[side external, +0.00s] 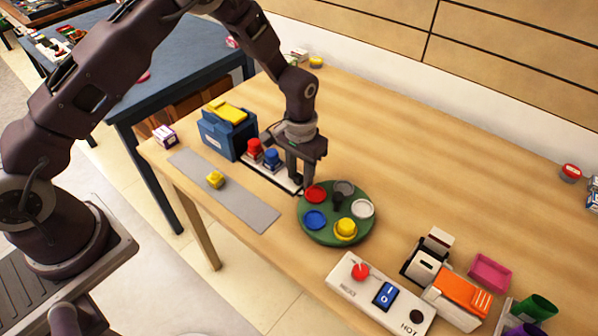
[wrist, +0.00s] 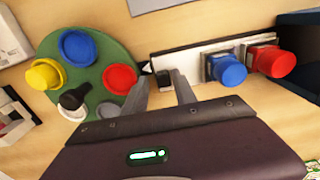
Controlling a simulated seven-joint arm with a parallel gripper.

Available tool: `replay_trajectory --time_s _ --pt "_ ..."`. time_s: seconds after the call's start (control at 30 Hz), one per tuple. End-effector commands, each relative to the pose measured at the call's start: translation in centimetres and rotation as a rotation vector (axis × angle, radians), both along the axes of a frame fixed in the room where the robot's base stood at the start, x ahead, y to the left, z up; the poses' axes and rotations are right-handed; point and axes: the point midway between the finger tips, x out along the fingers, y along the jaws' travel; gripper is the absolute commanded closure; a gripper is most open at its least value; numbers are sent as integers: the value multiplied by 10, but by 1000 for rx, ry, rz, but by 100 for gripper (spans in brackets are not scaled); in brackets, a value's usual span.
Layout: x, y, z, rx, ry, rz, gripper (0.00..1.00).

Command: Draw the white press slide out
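The white press slide (side external: 283,179) lies on the wooden table, running from the blue press box (side external: 222,137) toward the green round tray. A red knob (side external: 254,146) and a blue knob (side external: 271,157) stand on it. In the wrist view the white slide (wrist: 191,62) carries the blue (wrist: 227,69) and red knobs, with a small black piece (wrist: 163,78) at its near end. My gripper (side external: 300,182) points down at that end. In the wrist view its fingers (wrist: 161,86) are apart, with the black piece at the gap between the tips. I cannot tell if they touch it.
The green round tray (side external: 307,230) with coloured discs and a dark cup sits close beside my gripper. A grey strip (side external: 245,206) with a yellow block lies in front. A white switch panel (side external: 343,278) and an orange-and-white device (side external: 459,291) stand right.

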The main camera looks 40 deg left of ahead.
Motion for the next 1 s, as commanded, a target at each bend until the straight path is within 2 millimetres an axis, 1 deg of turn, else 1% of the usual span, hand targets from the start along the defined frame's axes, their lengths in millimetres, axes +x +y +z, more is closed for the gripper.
replay_trajectory --time_s 0.1,0.17,0.3,0.4,0.5,0.6,0.83,0.87,1.0 --pt "0 -2 2 -3 0 -1 60" --pt "1 -2 9 -3 -3 -1 60" --pt "1 -1 38 -3 -5 -1 60" --pt "1 -1 57 -2 -4 0 60" --pt "1 0 68 -1 -2 0 60" --pt "0 0 71 -1 -1 0 60" --pt "0 0 72 0 -1 0 60" --pt "0 0 74 0 -1 0 60" --pt "1 0 91 0 -3 0 60"
